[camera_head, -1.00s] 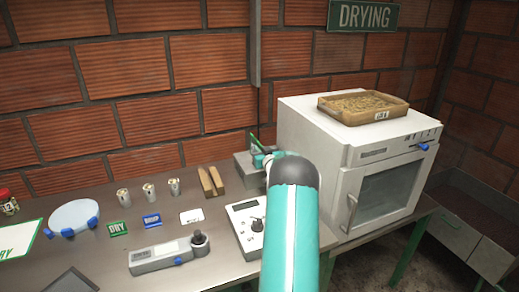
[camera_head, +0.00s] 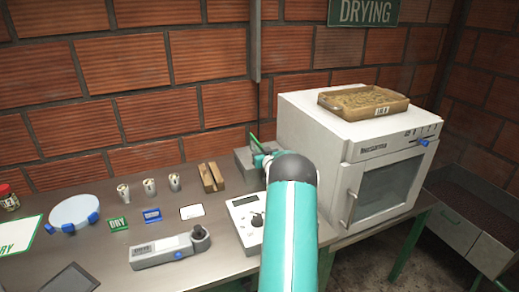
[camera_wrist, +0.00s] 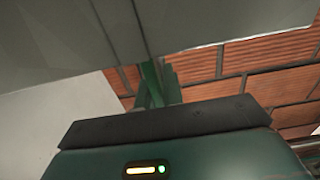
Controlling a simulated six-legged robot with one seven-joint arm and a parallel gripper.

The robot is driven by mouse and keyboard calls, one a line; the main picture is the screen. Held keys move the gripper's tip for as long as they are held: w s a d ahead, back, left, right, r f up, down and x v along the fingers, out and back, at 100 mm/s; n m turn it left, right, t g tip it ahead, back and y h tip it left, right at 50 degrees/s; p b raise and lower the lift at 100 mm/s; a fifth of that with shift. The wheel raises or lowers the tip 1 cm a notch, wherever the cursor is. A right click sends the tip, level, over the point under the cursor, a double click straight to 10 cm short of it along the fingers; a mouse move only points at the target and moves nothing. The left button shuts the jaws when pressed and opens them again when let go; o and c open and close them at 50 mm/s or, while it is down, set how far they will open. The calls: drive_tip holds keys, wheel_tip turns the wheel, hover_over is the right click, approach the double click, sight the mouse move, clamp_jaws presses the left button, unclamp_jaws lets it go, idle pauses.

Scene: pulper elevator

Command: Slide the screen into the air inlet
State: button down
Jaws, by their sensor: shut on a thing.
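My gripper (camera_head: 262,158) is at the grey metal box (camera_head: 243,162) at the back of the bench, left of the white oven, partly hidden by my arm. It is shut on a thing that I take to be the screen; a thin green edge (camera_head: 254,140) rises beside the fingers. In the wrist view, green upright parts (camera_wrist: 155,85) stand in front of my gripper's dark front edge, below large grey panels (camera_wrist: 190,20). I cannot tell which surface is the screen, nor make out the air inlet's opening or whether the screen is in it.
The white oven (camera_head: 310,130) stands close on the right, with a tray (camera_head: 338,110) of beans on top. On the bench are a meter (camera_head: 243,208), a grey handheld device (camera_head: 160,250), wooden pieces (camera_head: 210,177), small cups (camera_head: 149,187) and a round dish (camera_head: 75,212). The brick wall is close behind.

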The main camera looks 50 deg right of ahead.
drive_tip(key=shift+f, duration=1.05)
drive_tip(key=c, duration=1.5)
unclamp_jaws()
drive_tip(key=shift+f, duration=0.1)
drive_tip(key=shift+o, duration=0.2)
drive_tip(key=shift+r, duration=0.35)
drive_tip(key=s+a+r, duration=0.9)
drive_tip(key=a+r, duration=0.1)
drive_tip(key=r, duration=0.2)
drive_tip(key=shift+a+r, duration=0.2)
drive_tip(key=shift+a, duration=0.15)
